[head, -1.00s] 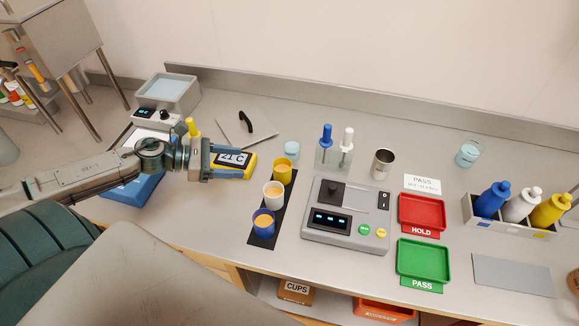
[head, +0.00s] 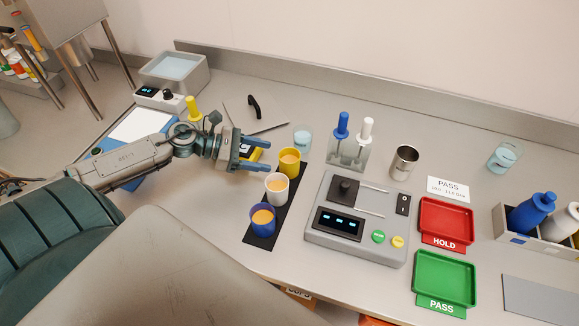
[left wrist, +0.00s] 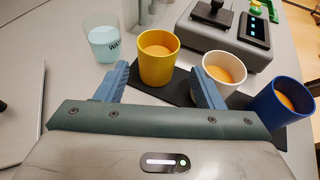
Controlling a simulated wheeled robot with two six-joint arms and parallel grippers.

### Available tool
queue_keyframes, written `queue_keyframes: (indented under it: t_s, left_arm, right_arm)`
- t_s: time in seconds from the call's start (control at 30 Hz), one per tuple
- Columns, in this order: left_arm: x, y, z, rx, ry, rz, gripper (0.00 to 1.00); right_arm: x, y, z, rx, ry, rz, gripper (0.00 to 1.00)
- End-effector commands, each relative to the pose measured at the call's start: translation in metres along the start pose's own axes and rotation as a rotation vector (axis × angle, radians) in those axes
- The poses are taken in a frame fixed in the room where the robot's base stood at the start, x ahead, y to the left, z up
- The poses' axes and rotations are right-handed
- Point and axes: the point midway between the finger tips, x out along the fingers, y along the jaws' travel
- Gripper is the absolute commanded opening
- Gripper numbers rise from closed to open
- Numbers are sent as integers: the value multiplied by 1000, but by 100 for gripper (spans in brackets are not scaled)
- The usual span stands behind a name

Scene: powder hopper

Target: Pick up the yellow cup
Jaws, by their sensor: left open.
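The yellow cup (head: 289,162) holds orange powder and stands upright at the far end of a black mat (head: 263,241). A white cup (head: 277,186) and a blue cup (head: 262,219) stand nearer on the same mat. My left gripper (head: 268,158) is open just left of the yellow cup, its blue fingers pointing at it. In the left wrist view the yellow cup (left wrist: 158,58) stands just beyond the gap between the open fingers (left wrist: 160,84). The right finger is close to the white cup (left wrist: 225,70). My right gripper is not in view.
A glass of pale blue liquid (head: 302,138) stands behind the yellow cup. A grey device (head: 357,217) with a display is to the right. A stand with blue and white tools (head: 347,150) is behind it. Red (head: 445,221) and green (head: 444,277) trays lie farther right.

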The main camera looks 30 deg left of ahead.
Motion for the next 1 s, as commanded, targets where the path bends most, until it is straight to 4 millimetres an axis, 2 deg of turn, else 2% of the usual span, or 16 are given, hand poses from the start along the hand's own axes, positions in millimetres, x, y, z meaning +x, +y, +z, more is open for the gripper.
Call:
queue_keyframes:
  t_s: [0.2,0.47,0.63,1.0]
  left_arm:
    - [20,0,2,1,-7,0,62]
    - [29,0,1,0,-2,0,62]
    - [38,1,4,-1,-5,1,62]
    - [73,1,3,-2,-4,0,62]
  right_arm:
    - [-4,-1,2,0,-3,-1,36]
    - [-6,0,-1,0,0,-1,36]
    - [-15,2,-2,0,0,1,36]
    - [-36,6,-4,-1,0,4,36]
